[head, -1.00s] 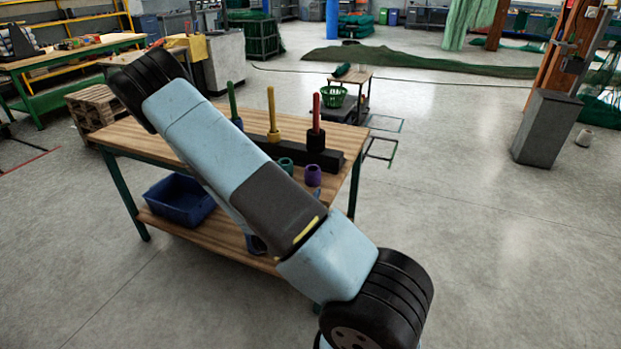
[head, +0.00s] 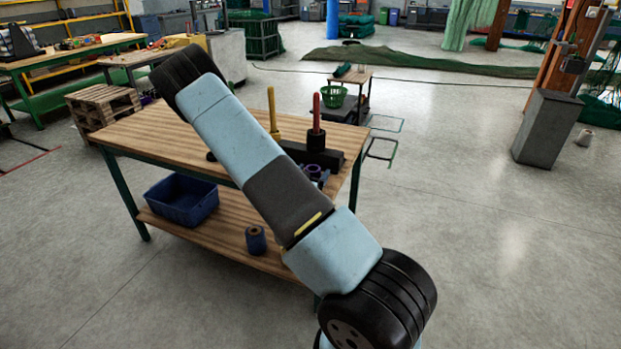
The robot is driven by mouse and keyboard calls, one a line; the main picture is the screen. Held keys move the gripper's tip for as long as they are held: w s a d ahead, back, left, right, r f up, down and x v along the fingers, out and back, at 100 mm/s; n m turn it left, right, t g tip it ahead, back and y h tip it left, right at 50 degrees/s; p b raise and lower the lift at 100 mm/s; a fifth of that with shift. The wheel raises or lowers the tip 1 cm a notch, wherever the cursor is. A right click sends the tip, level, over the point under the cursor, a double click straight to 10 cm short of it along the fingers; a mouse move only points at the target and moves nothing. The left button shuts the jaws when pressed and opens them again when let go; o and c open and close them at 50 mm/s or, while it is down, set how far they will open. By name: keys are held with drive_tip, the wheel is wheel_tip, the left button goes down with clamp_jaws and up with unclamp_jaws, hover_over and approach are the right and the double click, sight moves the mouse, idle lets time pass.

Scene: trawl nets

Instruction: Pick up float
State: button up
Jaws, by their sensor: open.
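My gripper is not clearly seen; my own arm crosses the middle of the head view and hides it. A purple ring-shaped float (head: 312,171) shows on the table top just right of my arm, partly covered. A black float (head: 316,141) sits around the red peg (head: 316,106) of a dark rack (head: 330,160). The yellow peg (head: 272,110) is bare where it shows. A blue float (head: 256,240) stands on the lower shelf. The green peg and the teal float are hidden behind my arm.
The wooden table (head: 140,135) has free top at its left. A blue bin (head: 182,200) is on its lower shelf (head: 210,235). A small stand with a green basket (head: 334,95) is behind it. A grey box (head: 546,128) stands far right.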

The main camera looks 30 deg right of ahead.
drive_tip(key=shift+x, duration=1.15)
drive_tip(key=c, duration=1)
drive_tip(key=shift+c, duration=0.2)
